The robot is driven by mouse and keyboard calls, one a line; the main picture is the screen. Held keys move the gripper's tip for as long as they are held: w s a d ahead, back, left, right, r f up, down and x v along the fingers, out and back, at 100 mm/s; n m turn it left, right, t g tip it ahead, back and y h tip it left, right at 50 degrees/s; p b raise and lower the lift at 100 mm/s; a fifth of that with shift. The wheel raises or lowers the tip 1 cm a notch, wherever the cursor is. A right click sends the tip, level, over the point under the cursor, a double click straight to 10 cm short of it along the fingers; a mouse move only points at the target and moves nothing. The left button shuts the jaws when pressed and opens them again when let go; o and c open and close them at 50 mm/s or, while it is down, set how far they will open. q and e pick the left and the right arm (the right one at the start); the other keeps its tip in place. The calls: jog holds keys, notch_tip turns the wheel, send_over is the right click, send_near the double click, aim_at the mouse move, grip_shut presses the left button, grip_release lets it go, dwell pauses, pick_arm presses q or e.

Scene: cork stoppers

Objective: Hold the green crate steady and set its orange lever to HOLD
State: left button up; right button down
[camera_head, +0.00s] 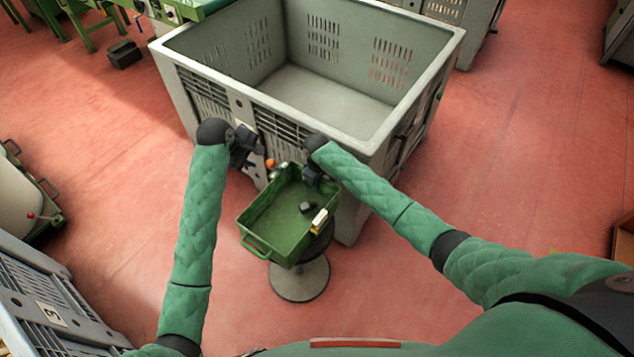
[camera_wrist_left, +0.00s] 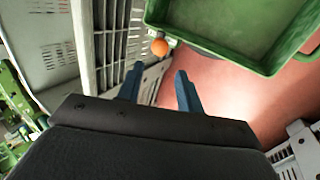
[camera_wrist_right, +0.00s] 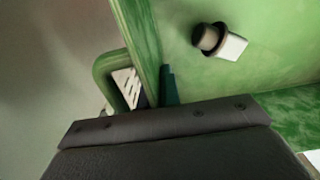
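The green crate (camera_head: 252,212) rests on a small round stool in front of the big grey bin. Its orange lever knob (camera_head: 270,163) sticks out at the crate's far left end, and it also shows in the left wrist view (camera_wrist_left: 159,47). My left gripper (camera_head: 257,157) is open and empty, its two blue fingers (camera_wrist_left: 160,80) apart, with the knob just beyond and between the tips. My right gripper (camera_head: 311,174) is at the crate's far right end, beside its end handle (camera_wrist_right: 105,70). One finger (camera_wrist_right: 170,86) lies against the inside of the wall; the other is hidden behind it. The HOLD marking cannot be read.
A dark stopper-like piece (camera_head: 306,207) lies in the crate, with a pale block (camera_head: 319,219) at its right side. The large grey bin (camera_head: 340,140) stands close behind both grippers. The stool's base (camera_head: 300,280) is on the red floor, which is open at left and right.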

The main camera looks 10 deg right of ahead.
pick_arm(q)
jog(key=shift+w+r, duration=0.15)
jog(key=shift+r, duration=0.05)
jog(key=c, duration=0.6)
jog(key=shift+t+y, duration=0.3)
jog(key=w+a+r, duration=0.1)
jog(key=a, duration=0.1)
jog(key=w+a+r, duration=0.1)
jog(key=w+a, duration=0.1)
jog(key=shift+w+r, duration=0.1)
jog(key=shift+r, duration=0.05)
grip_shut()
jog(key=w+a+f+n+g+h, duration=0.2)
jog(key=a+f+n+g+h, duration=0.3)
jog(key=a+f+h, duration=0.1)
jog(key=shift+a+f+n+h, duration=0.35)
jog(key=shift+a+h, duration=0.25)
jog(key=shift+a, duration=0.65)
